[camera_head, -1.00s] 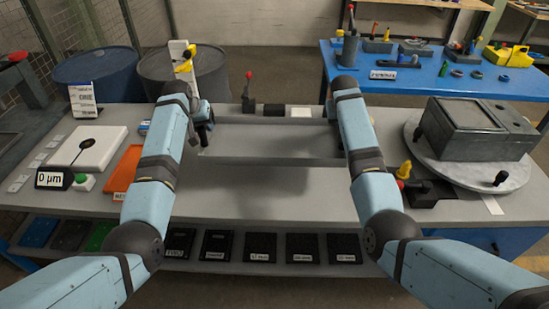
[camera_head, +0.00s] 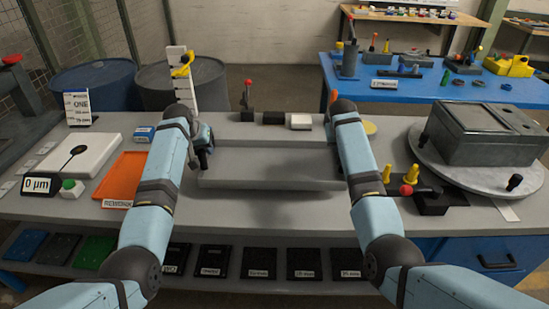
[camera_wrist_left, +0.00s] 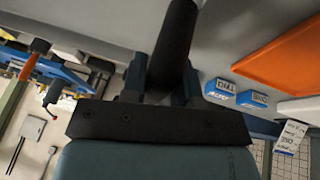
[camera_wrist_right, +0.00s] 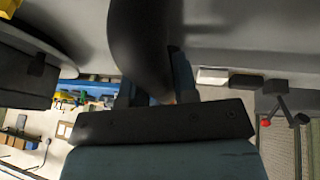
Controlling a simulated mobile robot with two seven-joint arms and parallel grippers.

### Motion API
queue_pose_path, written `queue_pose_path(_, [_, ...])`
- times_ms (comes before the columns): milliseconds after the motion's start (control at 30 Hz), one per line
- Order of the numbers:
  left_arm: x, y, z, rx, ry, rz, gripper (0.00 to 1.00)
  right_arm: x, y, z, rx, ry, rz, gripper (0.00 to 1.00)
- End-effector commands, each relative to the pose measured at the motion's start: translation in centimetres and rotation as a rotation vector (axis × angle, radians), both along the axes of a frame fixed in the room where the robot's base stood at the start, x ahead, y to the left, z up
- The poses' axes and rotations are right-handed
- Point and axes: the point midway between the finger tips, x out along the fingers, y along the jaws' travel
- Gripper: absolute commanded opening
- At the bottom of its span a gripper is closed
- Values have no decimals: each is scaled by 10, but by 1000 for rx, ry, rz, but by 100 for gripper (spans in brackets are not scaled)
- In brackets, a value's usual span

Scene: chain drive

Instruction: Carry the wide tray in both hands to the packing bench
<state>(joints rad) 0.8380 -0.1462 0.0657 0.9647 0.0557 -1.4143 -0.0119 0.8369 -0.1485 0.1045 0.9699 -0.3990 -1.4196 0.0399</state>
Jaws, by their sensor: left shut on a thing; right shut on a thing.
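The wide tray (camera_head: 270,181) is a long grey tray with a low front wall, level between my two arms over the grey workbench. A soft shadow lies on the bench in front of it, and a gap looks likely beneath. My left gripper (camera_head: 204,146) is at its left end. In the left wrist view the left gripper (camera_wrist_left: 167,85) is shut on a black handle (camera_wrist_left: 178,35). In the right wrist view my right gripper (camera_wrist_right: 150,90) is shut on a dark handle (camera_wrist_right: 143,40). In the head view my right forearm hides the right gripper. No bench is labelled as the packing bench.
The grey workbench (camera_head: 300,213) also holds an orange tray (camera_head: 137,177), a white plate (camera_head: 85,154), and a round turntable (camera_head: 428,158) with a grey box. A red-knobbed fixture (camera_head: 405,190) stands close to my right arm. A blue bench (camera_head: 425,94) stands behind, with several items on it.

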Motion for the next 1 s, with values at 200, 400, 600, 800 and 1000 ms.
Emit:
queue_pose_path(200, [1, 0, -6, -2, -3, 3, 0, 0, 0, -7, 1, -1, 0, 0])
queue_pose_path(400, [1, 0, -17, -2, -3, 3, 0, 0, 1, -18, 1, -1, 0, 0])
queue_pose_path(600, [1, 0, -29, -2, -3, 3, 0, 0, 1, -30, 1, -1, 0, 0])
queue_pose_path(800, [1, 0, -41, -2, -3, 3, 0, 0, 1, -42, 1, -1, 0, 0])
queue_pose_path(1000, [0, 0, -46, -2, -1, 3, 42, 0, 1, -47, 1, 1, 0, 41])
